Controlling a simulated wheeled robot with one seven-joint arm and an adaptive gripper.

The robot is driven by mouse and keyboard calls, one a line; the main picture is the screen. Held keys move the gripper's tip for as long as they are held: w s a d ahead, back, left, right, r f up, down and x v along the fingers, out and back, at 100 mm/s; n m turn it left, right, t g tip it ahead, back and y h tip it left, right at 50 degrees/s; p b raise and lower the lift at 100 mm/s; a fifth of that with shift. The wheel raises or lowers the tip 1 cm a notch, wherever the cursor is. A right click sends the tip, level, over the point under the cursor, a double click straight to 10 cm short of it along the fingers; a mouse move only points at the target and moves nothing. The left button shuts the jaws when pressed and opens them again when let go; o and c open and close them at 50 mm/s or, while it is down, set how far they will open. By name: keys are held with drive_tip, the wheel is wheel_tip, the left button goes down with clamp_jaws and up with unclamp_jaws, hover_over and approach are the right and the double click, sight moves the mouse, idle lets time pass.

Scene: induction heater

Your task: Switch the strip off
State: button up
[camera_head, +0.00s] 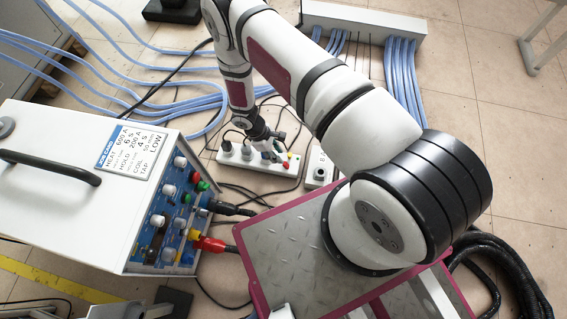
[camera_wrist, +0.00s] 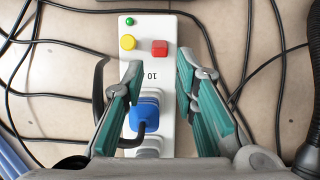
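The white power strip (camera_head: 235,157) lies on the floor, with plugs along it. The wrist view shows the strip's end (camera_wrist: 163,25) close up, with a small green lamp (camera_wrist: 129,21), a round yellow button (camera_wrist: 128,42) and a square red button (camera_wrist: 159,47). A blue plug (camera_wrist: 144,118) sits in a socket lower down. My gripper (camera_wrist: 158,66) is open and empty, with teal-padded fingers spread over the strip and their tips just below the two buttons. In the head view my gripper (camera_head: 272,148) is above the strip. Contact cannot be told.
A white heater unit (camera_head: 50,215) with knobs and cables stands left. A small white box (camera_head: 319,172) lies just right of the strip. Black cords run around the strip. Blue hoses (camera_head: 180,97) and a white manifold (camera_head: 365,20) lie behind.

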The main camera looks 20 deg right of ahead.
sight(285, 163)
drive_tip(key=b+x, duration=0.2)
drive_tip(key=x, duration=0.4)
drive_tip(key=shift+s+d+f, duration=0.1)
drive_tip(key=shift+d+f, duration=0.05)
drive_tip(key=shift+f, duration=0.1)
clamp_jaws()
